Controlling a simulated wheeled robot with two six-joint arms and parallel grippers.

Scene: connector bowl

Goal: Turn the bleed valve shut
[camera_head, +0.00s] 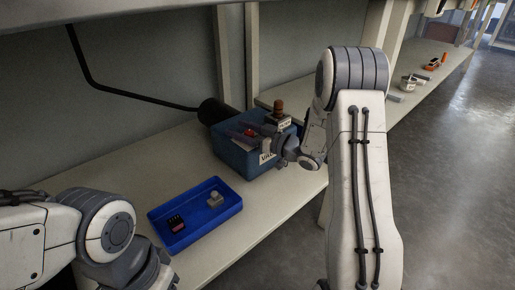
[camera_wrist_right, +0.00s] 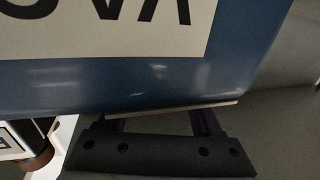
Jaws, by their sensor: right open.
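A blue box (camera_head: 232,156) with a white label stands on the bench in the head view. A red part (camera_head: 251,132) shows on its top, partly hidden by my right gripper; I cannot tell whether it is the bleed valve's handle. An upright brown-orange knob (camera_head: 279,106) stands on a small labelled block (camera_head: 280,121) at the box's far right. In the right wrist view the box's blue face (camera_wrist_right: 150,88) and label fill the upper part, close to the gripper. My left gripper is not visible, only its arm at lower left.
A blue tray (camera_head: 160,236) holds a dark red-and-black part (camera_head: 176,223) and a grey part (camera_head: 214,199). A black cylinder (camera_head: 212,111) with a bent rod is behind the box. Bench space beside the tray is clear. Small items lie on the far bench.

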